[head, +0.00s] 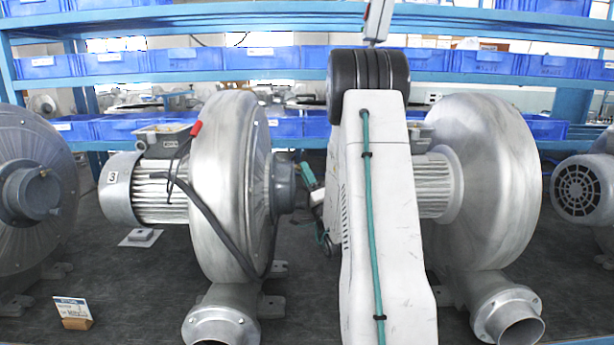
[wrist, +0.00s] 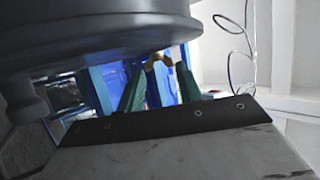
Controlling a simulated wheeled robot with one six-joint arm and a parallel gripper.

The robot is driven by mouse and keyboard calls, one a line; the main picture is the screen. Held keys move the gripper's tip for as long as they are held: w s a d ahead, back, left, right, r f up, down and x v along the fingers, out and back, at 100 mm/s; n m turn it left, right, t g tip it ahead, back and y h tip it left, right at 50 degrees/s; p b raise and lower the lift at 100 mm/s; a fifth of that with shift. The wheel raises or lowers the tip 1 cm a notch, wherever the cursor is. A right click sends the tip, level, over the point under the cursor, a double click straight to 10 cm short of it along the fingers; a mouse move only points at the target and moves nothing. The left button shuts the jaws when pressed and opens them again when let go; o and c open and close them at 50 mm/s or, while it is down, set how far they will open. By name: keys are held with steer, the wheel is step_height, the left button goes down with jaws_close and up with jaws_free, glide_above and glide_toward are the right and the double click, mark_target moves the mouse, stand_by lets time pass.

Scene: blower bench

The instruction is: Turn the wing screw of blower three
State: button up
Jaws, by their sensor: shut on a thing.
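Blower three (head: 228,180) stands left of centre in the head view, a grey metal blower with a "3" on its motor end. My gripper (wrist: 163,70) shows in the wrist view as two green fingers converging at their tips. It is shut on a small brass-coloured piece, the wing screw (wrist: 157,58), which is partly covered by the fingertips. A large dark round metal body (wrist: 100,30) hangs close over the fingers in that view. In the head view, my gripper is beside blower three's inlet side, mostly hidden behind my arm; the screw cannot be made out there.
Another blower (head: 490,180) stands right of my arm, with further blowers at the left edge (head: 35,190) and right edge (head: 580,190). A small label stand (head: 73,312) is on the dark bench (head: 130,290). Blue bins (head: 115,62) line the shelves behind.

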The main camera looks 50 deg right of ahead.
steer(key=shift+w, duration=0.1)
stand_by(0.4)
steer(key=o, duration=1)
